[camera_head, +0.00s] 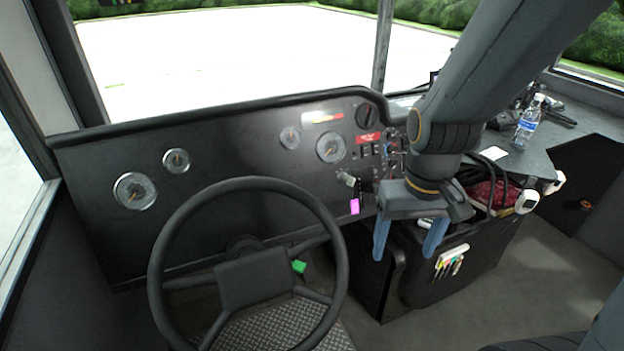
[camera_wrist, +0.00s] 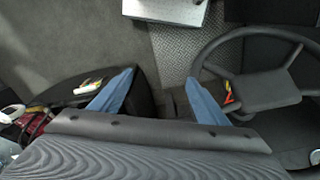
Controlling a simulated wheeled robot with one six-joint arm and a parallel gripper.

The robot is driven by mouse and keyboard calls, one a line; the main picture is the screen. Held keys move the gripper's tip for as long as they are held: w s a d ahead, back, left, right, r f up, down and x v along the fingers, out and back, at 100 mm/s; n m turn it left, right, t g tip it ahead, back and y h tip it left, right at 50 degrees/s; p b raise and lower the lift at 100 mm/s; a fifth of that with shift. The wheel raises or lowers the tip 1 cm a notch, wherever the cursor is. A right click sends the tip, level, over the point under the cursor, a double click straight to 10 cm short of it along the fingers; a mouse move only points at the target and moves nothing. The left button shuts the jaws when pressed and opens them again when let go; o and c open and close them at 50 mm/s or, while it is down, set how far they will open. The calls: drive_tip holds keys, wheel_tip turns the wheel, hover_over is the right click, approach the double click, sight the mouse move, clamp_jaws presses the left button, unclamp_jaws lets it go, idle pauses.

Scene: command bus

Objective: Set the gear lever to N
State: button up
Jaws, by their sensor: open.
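My gripper (camera_head: 403,256) hangs pointing down in front of the dashboard's right end, its two blue fingers spread and nothing between them. In the wrist view the fingers (camera_wrist: 161,75) are also apart and empty. I cannot tell for sure which part is the gear lever, and no N mark is readable. Two white knobs stand at the right of the console, a nearer one (camera_head: 526,201) and a farther one (camera_head: 555,183). A white plate with small coloured pieces (camera_head: 452,260) is on the console's front, right of my gripper; the plate shows in the wrist view (camera_wrist: 88,86).
The steering wheel (camera_head: 250,275) is left of my gripper. The dashboard (camera_head: 245,145) carries round gauges, switches and a pink tag (camera_head: 354,206). A water bottle (camera_head: 528,122) stands on the right-hand shelf. Bare floor (camera_head: 500,290) lies right of the console (camera_head: 425,280).

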sight(374, 189)
drive_tip(key=w+d+f+n+t+y, duration=0.15)
drive_tip(key=w+f+t, duration=0.3)
drive_tip(key=w, duration=0.65)
drive_tip(key=w+d+f+n+t+y+b, duration=0.1)
drive_tip(key=w+d+f+t, duration=0.3)
drive_tip(key=w, duration=0.7)
drive_tip(key=w+d+f+n+t+y, duration=0.15)
drive_tip(key=w+f+t, duration=0.35)
drive_tip(key=w, duration=0.7)
drive_tip(key=shift+w+a+r+t+y+p, duration=0.1)
drive_tip(key=shift+w+a+t+y+p, duration=0.35)
drive_tip(key=shift+w+p, duration=0.45)
drive_tip(key=shift+w+a+r+t+y+p, duration=0.1)
drive_tip(key=shift+w+a+t+y+p, duration=0.35)
drive_tip(key=shift+w+p, duration=0.45)
drive_tip(key=shift+w+a+r+t+y+p, duration=0.1)
drive_tip(key=shift+w+a+t+y+p, duration=0.2)
drive_tip(key=shift+w+a+t+p, duration=0.55)
drive_tip(key=shift+w+d+g, duration=0.15)
drive_tip(key=shift+d+g, duration=0.15)
drive_tip(key=shift+d, duration=0.1)
